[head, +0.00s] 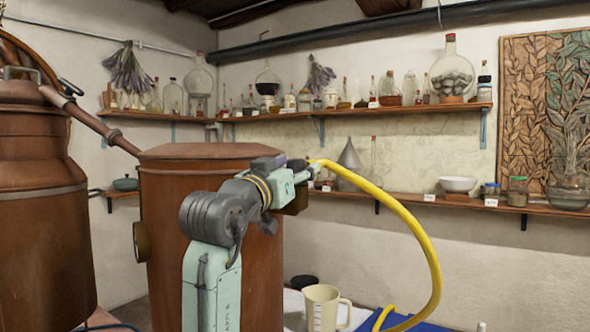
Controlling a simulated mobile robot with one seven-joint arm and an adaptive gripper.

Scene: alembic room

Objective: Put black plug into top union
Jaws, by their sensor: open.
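My gripper (297,168) is at the end of my arm, in front of the upper right side of the copper vessel (212,158). It is open, but its fingers are small and partly hidden by my wrist. A yellow hose (412,225) has its upper end right beside my gripper; I cannot tell whether they touch. A small black round piece (304,281) is on the white surface behind the measuring jug; I cannot tell whether it is the black plug. I cannot make out the top union; my arm covers part of the vessel.
A cream measuring jug (325,306) stands at the bottom centre, near a blue mat (420,326) under the hose. A large copper still (40,200) stands at the left, with a pipe (98,124) reaching the vessel. Wall shelves (440,202) hold bottles and jars.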

